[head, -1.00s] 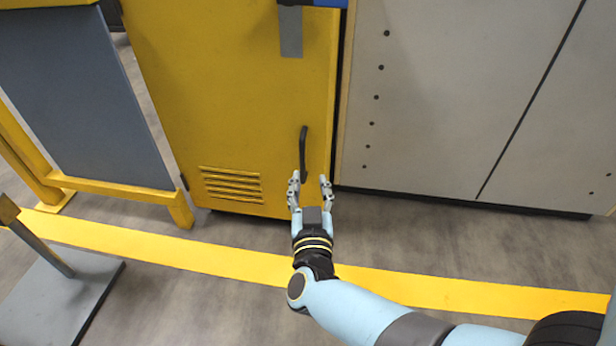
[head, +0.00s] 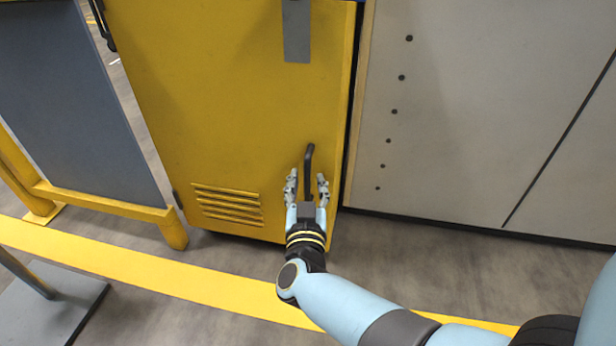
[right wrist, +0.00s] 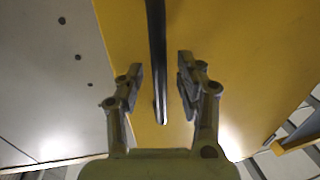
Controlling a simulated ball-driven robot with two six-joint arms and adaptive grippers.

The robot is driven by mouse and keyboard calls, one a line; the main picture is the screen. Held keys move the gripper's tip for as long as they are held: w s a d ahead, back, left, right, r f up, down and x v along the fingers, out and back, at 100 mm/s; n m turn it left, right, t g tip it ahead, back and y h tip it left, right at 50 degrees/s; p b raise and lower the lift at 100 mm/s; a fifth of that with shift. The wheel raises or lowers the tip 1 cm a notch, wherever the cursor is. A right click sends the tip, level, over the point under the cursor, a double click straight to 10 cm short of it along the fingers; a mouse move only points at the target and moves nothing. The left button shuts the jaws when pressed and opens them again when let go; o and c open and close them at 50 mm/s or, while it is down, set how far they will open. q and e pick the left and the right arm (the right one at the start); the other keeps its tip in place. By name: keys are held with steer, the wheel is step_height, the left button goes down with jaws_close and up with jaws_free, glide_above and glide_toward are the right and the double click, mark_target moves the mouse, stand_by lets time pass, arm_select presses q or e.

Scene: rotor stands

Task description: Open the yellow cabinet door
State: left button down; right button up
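The yellow cabinet door (head: 220,100) stands in front of me and looks closed, with a vent of slots (head: 228,204) low on its left. A black vertical bar handle (head: 309,160) is on its right side. My right gripper (head: 307,180) is open at the handle's lower part, with one finger on each side. In the right wrist view the dark handle (right wrist: 157,60) runs down between the open fingers (right wrist: 158,80), with gaps on both sides. I cannot see contact. My left gripper is not in view.
A grey panel wall (head: 470,120) adjoins the cabinet on the right. A grey board in a yellow frame (head: 75,100) stands on the left. A yellow floor stripe (head: 150,274) crosses the floor in front. A grey stand base (head: 60,305) is at lower left.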

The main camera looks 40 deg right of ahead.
jaws_close()
stand_by(0.6)
